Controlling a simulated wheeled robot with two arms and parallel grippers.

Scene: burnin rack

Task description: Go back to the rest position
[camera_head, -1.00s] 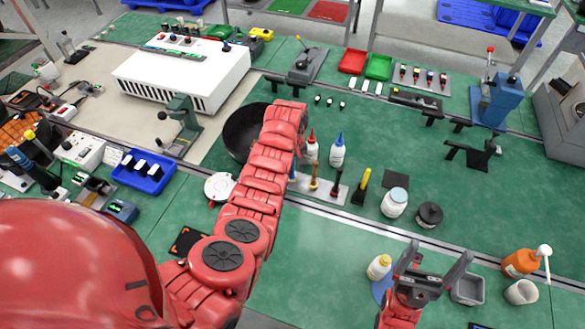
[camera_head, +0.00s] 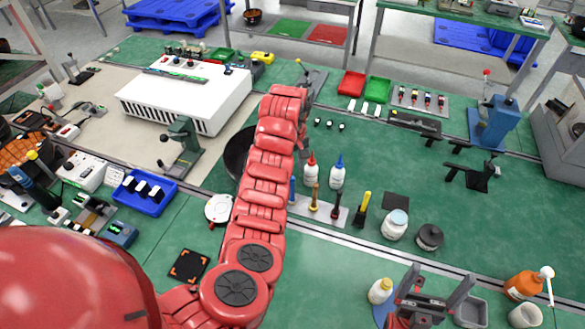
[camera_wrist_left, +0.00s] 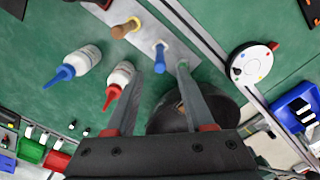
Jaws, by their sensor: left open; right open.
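My left arm (camera_head: 262,185) reaches from the lower left over the bench, its far end at the back near the white box. Its gripper is hidden behind the arm in the head view. In the left wrist view my left gripper (camera_wrist_left: 158,82) is open, with nothing between its fingers; a black bowl (camera_wrist_left: 165,112) lies below and beyond it. My right gripper (camera_head: 437,288) is open and empty at the lower right, beside a yellow-capped white bottle (camera_head: 380,291) and a grey bin (camera_head: 471,311).
Red-tipped (camera_head: 310,168) and blue-tipped (camera_head: 337,173) bottles stand right of my left arm, near a tool holder (camera_head: 325,212). A white box (camera_head: 185,92) and green press (camera_head: 183,143) stand left. An orange bottle (camera_head: 522,289) stands at far right.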

